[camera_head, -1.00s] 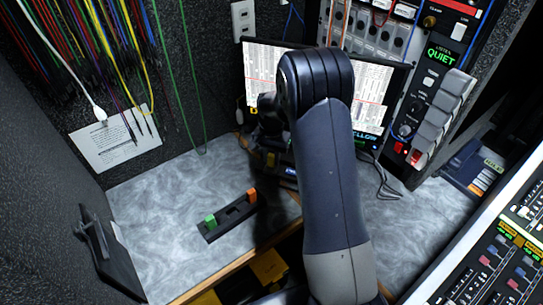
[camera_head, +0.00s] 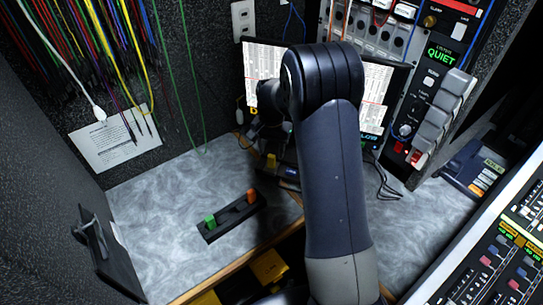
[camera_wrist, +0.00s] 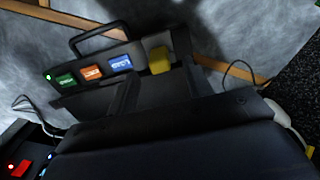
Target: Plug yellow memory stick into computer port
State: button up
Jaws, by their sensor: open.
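The yellow memory stick (camera_wrist: 160,60) is at the right end of a row of green, orange and blue labels on the dark computer unit (camera_wrist: 65,101) in the wrist view. It appears to be in or against the port there; how deep it sits cannot be told. It also shows as a small yellow block in the head view (camera_head: 271,160). My gripper (camera_wrist: 158,80) is open, its dark fingers close to either side of the stick, not clearly touching it. In the head view my arm hides much of this area.
A black holder (camera_head: 228,222) with a green stick (camera_head: 210,221) and an orange stick (camera_head: 251,196) lies on the grey desk (camera_head: 165,220). A monitor (camera_head: 262,62) stands behind my arm. Cables hang at the left wall. The desk left of the holder is clear.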

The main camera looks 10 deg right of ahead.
aim_at(272, 156)
notch_tip(272, 156, up, 7)
jog(key=shift+f, duration=0.15)
jog(key=shift+f, duration=0.1)
notch_tip(272, 156, down, 10)
jog(key=shift+f, duration=0.25)
jog(key=shift+r+p, duration=0.4)
jog(key=shift+r, duration=0.05)
jog(key=shift+f, duration=0.1)
dwell(0.3)
